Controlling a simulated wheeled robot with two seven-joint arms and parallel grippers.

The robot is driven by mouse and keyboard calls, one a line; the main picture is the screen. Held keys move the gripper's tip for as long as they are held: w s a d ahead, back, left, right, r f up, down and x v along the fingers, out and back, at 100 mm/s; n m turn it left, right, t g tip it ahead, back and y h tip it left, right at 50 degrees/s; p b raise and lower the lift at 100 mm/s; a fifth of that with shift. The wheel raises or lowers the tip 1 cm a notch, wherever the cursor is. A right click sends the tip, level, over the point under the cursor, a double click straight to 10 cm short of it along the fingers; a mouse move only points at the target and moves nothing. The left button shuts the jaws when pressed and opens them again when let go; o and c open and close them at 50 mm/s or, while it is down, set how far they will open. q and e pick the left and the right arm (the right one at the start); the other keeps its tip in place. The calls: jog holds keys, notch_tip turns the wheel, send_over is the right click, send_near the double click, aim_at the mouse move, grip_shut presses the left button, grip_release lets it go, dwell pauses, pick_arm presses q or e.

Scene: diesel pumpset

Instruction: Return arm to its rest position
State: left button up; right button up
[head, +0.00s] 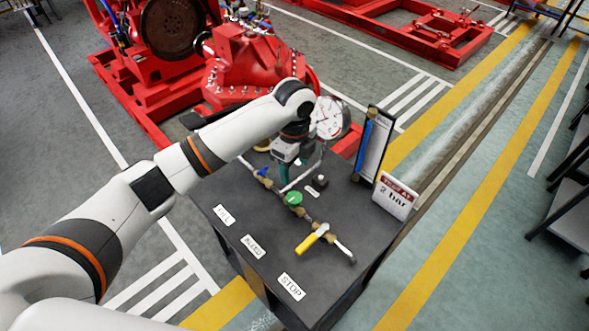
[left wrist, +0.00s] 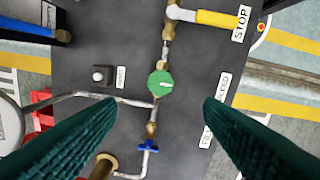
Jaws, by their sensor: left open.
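My left arm (head: 205,150) reaches in from the left over the dark bench top (head: 225,195). My left gripper (head: 285,172) points down above the bench, partly hidden by its own wrist in the head view. In the left wrist view its two green fingers (left wrist: 160,106) stand wide apart with nothing held between them. Below lie a pipe with a green round valve knob (head: 294,199), also in the left wrist view (left wrist: 160,84), and a blue valve handle (head: 262,172), also there (left wrist: 148,146). My right gripper is not in view.
A yellow lever (head: 311,239) lies near the bench's front, by the STOP label (head: 291,286). A dial gauge (head: 327,118), a blue-column panel (head: 373,143) and a "2 bar" sign (head: 395,196) stand upright. Red pump machinery (head: 250,65) is behind.

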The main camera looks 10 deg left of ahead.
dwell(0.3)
pick_arm(q)
jog(key=s+d+f+n+h, duration=0.1)
jog(key=s+f+n, duration=0.1)
jog(key=s, duration=0.2)
jog(key=s+d+f+n+h, duration=0.1)
jog(key=s+d+f+n, duration=0.1)
jog(key=s+f, duration=0.1)
jog(key=s+d+f+n+t+h, duration=0.1)
jog(key=s+d+f+n, duration=0.1)
jog(key=s, duration=0.4)
jog(key=shift+f, duration=0.4)
jog(key=s+a+n+t+y, duration=0.3)
jog(key=s+a+n, duration=1.1)
jog(key=s, duration=0.2)
notch_tip(320, 180, down, 25)
jog(key=s+g, duration=0.2)
jog(key=s+a+f+g, duration=0.1)
jog(key=s+a+f, duration=0.2)
jog(key=s+f, duration=1.3)
jog(key=shift+s+f, duration=0.15)
jog(key=shift+f, duration=0.25)
